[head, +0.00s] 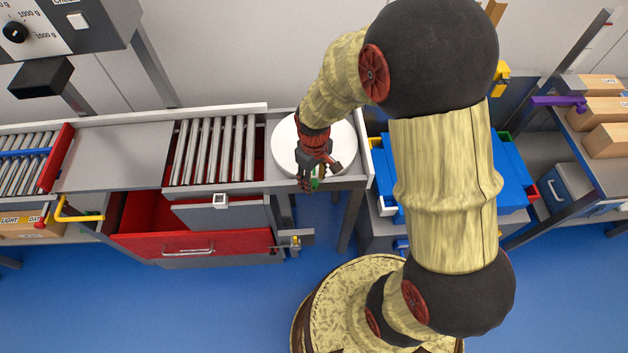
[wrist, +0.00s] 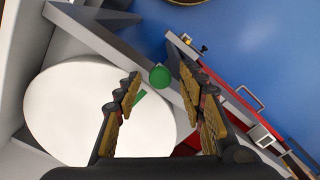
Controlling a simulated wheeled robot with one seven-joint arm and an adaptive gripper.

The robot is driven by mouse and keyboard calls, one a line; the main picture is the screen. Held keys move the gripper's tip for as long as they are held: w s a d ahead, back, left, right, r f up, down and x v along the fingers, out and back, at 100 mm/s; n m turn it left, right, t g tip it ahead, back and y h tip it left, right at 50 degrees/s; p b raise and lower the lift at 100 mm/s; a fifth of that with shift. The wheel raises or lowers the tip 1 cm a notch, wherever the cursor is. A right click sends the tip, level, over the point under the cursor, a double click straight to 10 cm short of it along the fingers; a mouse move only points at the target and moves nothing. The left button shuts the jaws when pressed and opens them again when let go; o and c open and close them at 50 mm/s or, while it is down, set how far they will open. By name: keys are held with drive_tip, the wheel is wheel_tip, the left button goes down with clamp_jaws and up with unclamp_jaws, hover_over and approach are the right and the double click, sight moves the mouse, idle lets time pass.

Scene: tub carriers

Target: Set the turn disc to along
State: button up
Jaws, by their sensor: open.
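The turn disc (head: 284,148) is a flat white round plate set at the right end of the conveyor bench. It also fills the left of the wrist view (wrist: 70,115), where a short green mark (wrist: 140,97) lies near its edge. A round green knob (wrist: 159,77) sits by the disc's rim, beside that mark. My gripper (head: 314,183) is over the front edge of the disc. In the wrist view its fingers (wrist: 162,78) are apart, with the green knob showing between the tips. Contact with the knob cannot be told. My wrist hides part of the disc.
Roller track (head: 213,150) lies left of the disc. Below it a red drawer (head: 170,243) stands open. A small latch (head: 290,243) juts out at its right. Blue tubs (head: 512,170) stand right, partly behind my arm. Blue floor is free in front.

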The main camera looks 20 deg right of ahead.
drive_tip(key=shift+f, duration=0.1)
drive_tip(key=shift+c, duration=0.9)
drive_tip(key=c, duration=0.8)
clamp_jaws()
drive_tip(key=shift+d, duration=0.1)
